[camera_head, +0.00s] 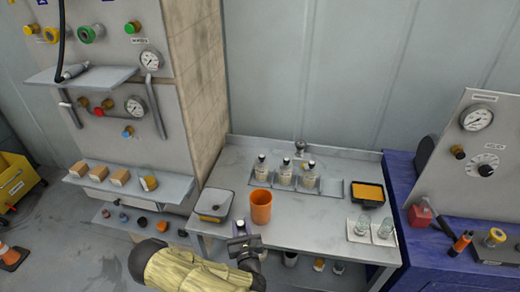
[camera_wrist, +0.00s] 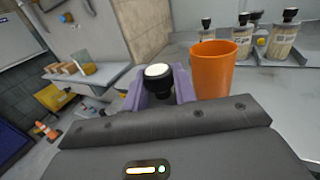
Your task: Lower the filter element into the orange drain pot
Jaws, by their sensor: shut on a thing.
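The orange drain pot (camera_head: 261,208) stands upright on the grey table near its front edge. It also shows in the wrist view (camera_wrist: 212,75), just right of my fingers. My gripper (camera_head: 241,240) is at the table's front edge, left of and nearer than the pot. In the wrist view its purple fingers (camera_wrist: 158,88) are shut on a dark round piece with a white top, seemingly the filter element (camera_wrist: 157,71). The piece is beside the pot, not over its mouth. Its lower part is hidden by my gripper. The bottom of the pot's inside is not visible.
A scale-like box (camera_head: 213,205) sits left of the pot. Several capped bottles (camera_head: 285,174) stand in a rack behind it. The table between pot and beakers is clear.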

